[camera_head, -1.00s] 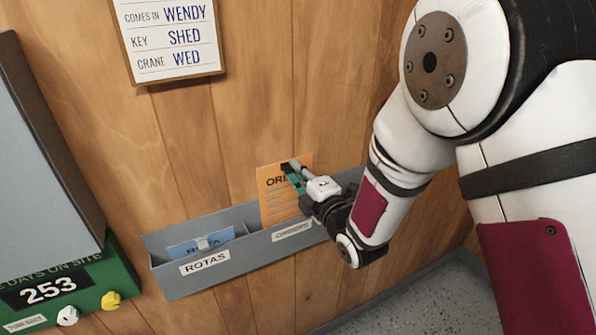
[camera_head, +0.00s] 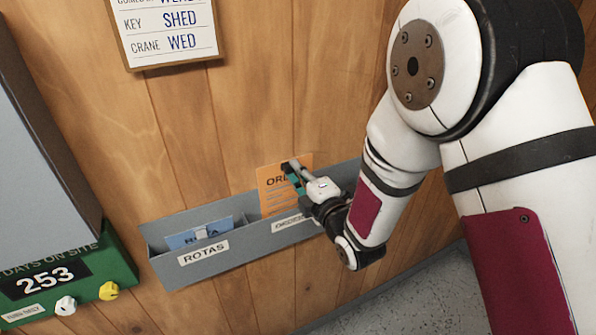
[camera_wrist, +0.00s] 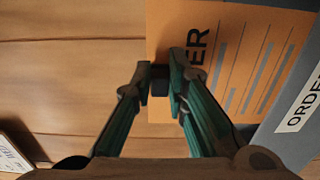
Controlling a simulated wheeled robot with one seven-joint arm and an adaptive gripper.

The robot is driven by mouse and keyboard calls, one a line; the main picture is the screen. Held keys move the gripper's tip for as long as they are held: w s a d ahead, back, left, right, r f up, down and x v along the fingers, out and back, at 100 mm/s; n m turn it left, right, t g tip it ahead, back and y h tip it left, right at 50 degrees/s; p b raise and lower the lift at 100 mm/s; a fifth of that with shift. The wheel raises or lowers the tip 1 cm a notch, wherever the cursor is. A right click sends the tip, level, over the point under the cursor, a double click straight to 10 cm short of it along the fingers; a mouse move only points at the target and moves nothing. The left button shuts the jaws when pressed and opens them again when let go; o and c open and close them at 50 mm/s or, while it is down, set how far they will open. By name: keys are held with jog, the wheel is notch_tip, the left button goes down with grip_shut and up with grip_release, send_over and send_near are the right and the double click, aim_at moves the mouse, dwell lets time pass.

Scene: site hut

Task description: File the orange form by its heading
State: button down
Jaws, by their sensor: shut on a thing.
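The orange form (camera_head: 271,199) stands upright in the right part of the grey wall rack (camera_head: 240,262), behind its front wall, which hides the form's lower end. Its heading, partly covered by my fingers, starts "ORD" in the head view; the orange form (camera_wrist: 235,40) shows "ER" in the wrist view. My gripper (camera_head: 291,169) is shut on the form's upper edge near the heading. In the wrist view my gripper (camera_wrist: 163,83) has its fingertips at that edge. The label (camera_head: 288,223) below the form is partly hidden by my gripper; the wrist view shows "ORDE" on this label (camera_wrist: 302,103).
The rack's left compartment has a "ROTAS" label (camera_head: 203,253) and holds a blue form (camera_head: 187,239). A notice board (camera_head: 168,35) hangs above. A green "253" counter box (camera_head: 105,262) with knobs is at lower left.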

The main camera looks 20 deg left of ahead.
notch_tip(320, 180, down, 3)
jog(key=shift+r+b, duration=0.1)
jog(key=shift+b, duration=0.35)
jog(key=c, duration=1.5)
grip_release()
jog(key=shift+d, duration=0.1)
